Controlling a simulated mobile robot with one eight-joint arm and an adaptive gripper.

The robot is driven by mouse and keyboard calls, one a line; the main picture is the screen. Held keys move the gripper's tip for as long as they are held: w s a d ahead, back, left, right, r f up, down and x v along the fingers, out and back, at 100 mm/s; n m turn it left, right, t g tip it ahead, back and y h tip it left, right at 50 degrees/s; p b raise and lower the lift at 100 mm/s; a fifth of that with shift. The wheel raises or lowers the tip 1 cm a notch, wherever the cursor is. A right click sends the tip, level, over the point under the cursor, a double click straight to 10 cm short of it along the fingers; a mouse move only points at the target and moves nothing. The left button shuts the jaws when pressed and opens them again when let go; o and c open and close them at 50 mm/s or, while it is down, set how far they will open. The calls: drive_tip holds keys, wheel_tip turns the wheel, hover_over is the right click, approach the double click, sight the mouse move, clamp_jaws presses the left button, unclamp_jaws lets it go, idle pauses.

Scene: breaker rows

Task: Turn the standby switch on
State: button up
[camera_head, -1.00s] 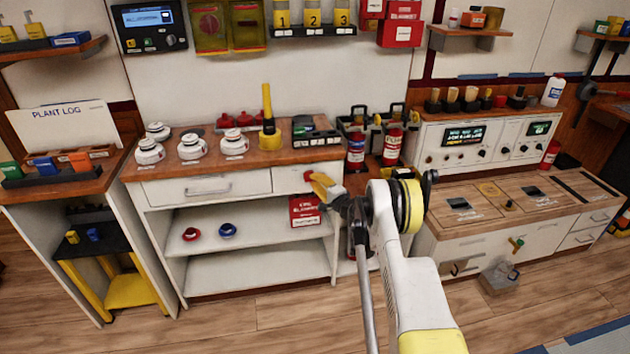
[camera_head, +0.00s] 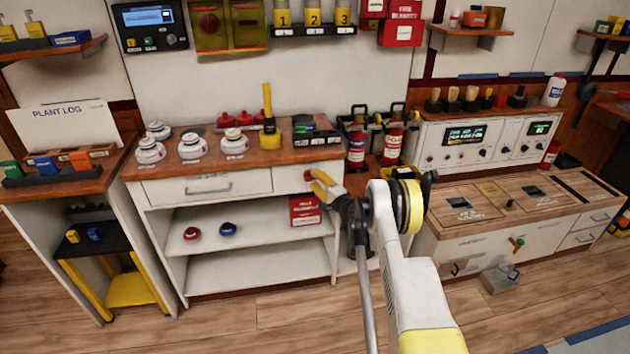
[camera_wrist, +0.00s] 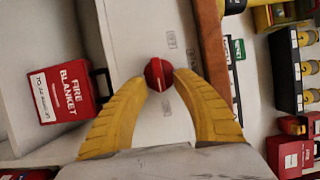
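A round red knob (camera_wrist: 158,74) with a white line across it sits on a white panel in the wrist view. It looks like the standby switch, but the small labels beside it are too blurred to read. My gripper (camera_wrist: 160,79) has its two yellow fingers apart, with the knob between or just beyond the tips. I cannot tell whether the tips touch it. In the head view my gripper (camera_head: 311,181) is at the white front panel (camera_head: 288,180) right of the drawer, and the knob is mostly hidden there.
A red fire blanket box (camera_head: 305,210) stands on the shelf just below my gripper; it also shows in the wrist view (camera_wrist: 64,88). The wooden counter edge (camera_head: 290,160) is just above. Fire extinguishers (camera_head: 356,148) stand to the right.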

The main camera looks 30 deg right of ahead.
drive_tip(key=s+d, duration=0.1)
drive_tip(key=s, duration=1.1)
drive_tip(key=shift+d, duration=0.15)
drive_tip(key=shift+w, duration=0.1)
drive_tip(key=a+r+n+g+y, duration=0.35)
drive_tip(key=a+r+n, duration=0.35)
drive_tip(key=a+r, duration=0.9)
drive_tip(key=s+a+r+n+g+h, duration=0.1)
drive_tip(key=s+a+r+n+g, duration=0.3)
drive_tip(key=s+a+r, duration=0.6)
drive_tip(key=s+a+f+n+g+h, duration=0.1)
drive_tip(key=s+n+h, duration=0.1)
drive_tip(key=s, duration=1.2)
drive_tip(key=s+f+n+g+h, duration=0.2)
drive_tip(key=s+n, duration=0.1)
drive_tip(key=s, duration=1.1)
drive_tip(key=shift+a+f+n, duration=0.3)
drive_tip(key=shift+a+n, duration=0.05)
drive_tip(key=shift+n, duration=0.05)
